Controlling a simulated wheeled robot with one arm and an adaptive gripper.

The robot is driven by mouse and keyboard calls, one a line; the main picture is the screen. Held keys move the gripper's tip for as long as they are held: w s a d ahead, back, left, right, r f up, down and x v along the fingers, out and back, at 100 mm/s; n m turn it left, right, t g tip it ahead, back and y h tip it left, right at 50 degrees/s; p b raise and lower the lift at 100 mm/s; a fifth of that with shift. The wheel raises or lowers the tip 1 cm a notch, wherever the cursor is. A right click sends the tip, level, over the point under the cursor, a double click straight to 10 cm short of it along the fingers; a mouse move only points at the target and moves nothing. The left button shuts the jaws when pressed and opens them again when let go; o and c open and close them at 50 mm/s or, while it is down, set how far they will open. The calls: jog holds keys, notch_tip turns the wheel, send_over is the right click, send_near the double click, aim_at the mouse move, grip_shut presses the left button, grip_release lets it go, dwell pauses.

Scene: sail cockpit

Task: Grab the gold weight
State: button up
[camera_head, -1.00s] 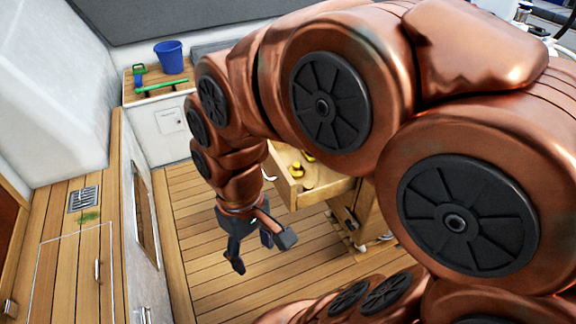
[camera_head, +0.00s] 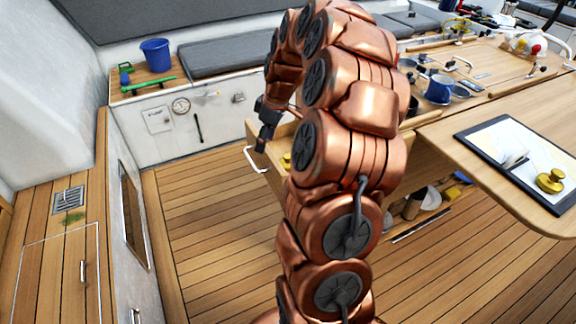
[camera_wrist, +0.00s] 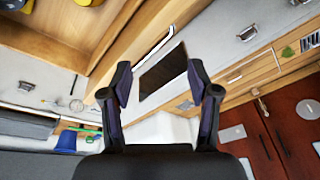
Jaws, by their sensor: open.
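A gold, knob-topped weight (camera_head: 551,181) stands on the dark-framed chart or tablet on the table at the right. Another gold piece (camera_head: 286,161) shows in the open drawer (camera_head: 262,131), mostly hidden behind my arm. In the wrist view, yellow-gold shapes are cut off at the top left inside the drawer, one of them a gold piece (camera_wrist: 86,3). My gripper (camera_head: 261,146) is by the drawer's left end, near its white handle. In the wrist view my gripper (camera_wrist: 158,78) has its fingers spread with nothing between them.
The drawer handle (camera_head: 256,160) sticks out close to my gripper. The table (camera_head: 440,135) holds a blue mug (camera_head: 438,90) and several small items. A blue bucket (camera_head: 156,55) stands on the far-left locker. The wooden floor (camera_head: 210,230) at the left is clear.

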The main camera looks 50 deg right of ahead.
send_near(288, 156)
jog(key=f, duration=0.1)
jog(key=shift+t+h, duration=0.3)
jog(key=shift+a+p+x, duration=0.15)
jog(key=shift+p+x, duration=0.35)
jog(key=shift+x, duration=1.5)
jog(key=shift+a+p+x, duration=0.15)
jog(key=shift+p+x, duration=0.3)
jog(key=shift+x, duration=1.55)
grip_shut()
